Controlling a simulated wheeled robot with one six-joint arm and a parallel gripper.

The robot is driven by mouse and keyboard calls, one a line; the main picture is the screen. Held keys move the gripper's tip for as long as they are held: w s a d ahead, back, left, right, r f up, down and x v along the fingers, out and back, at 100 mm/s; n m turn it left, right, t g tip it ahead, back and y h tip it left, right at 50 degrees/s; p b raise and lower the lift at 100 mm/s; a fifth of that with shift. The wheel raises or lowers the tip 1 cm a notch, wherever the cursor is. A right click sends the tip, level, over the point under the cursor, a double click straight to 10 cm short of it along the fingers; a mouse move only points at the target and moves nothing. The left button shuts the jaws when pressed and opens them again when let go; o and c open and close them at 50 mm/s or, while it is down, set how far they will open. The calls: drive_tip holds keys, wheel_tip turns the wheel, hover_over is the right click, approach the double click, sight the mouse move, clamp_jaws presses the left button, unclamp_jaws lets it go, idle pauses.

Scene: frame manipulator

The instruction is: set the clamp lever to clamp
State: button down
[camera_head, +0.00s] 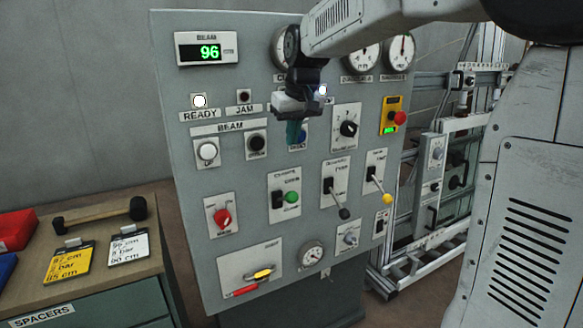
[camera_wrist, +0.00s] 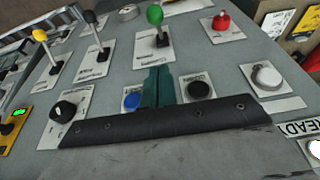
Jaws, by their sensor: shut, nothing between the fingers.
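The panel carries three levers. The green-knobbed lever (camera_head: 291,197) sticks out nearly level from its plate at the left of the row; it also shows in the wrist view (camera_wrist: 155,15). The black-knobbed lever (camera_head: 344,213) and the yellow-knobbed lever (camera_head: 388,199) beside it tilt downward. The plate labels are too small to read surely, so I cannot tell for certain which is the clamp lever. My gripper (camera_head: 296,133) is above the green lever, in front of the button row. Its teal fingers (camera_wrist: 157,87) are shut and empty, apart from all the levers.
A blue button (camera_wrist: 132,101) and a black button (camera_wrist: 198,90) flank my fingers. A red knob (camera_head: 222,217) sits left of the levers. The READY lamp (camera_head: 199,101) is white and the display (camera_head: 208,52) reads 96. A workbench (camera_head: 110,290) stands at the left.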

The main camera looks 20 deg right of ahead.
hover_over(285, 198)
drive_tip(key=w+d, duration=0.2)
drive_tip(key=f, duration=0.9)
drive_tip(key=shift+s+a+f, duration=0.15)
drive_tip(key=shift+a+f, duration=0.05)
drive_tip(key=f, duration=0.1)
drive_tip(key=s+f, duration=0.1)
drive_tip(key=shift+s+f, duration=0.25)
drive_tip(key=shift+f, duration=0.15)
drive_tip(key=shift+s+f, duration=0.15)
drive_tip(key=shift+f, duration=0.15)
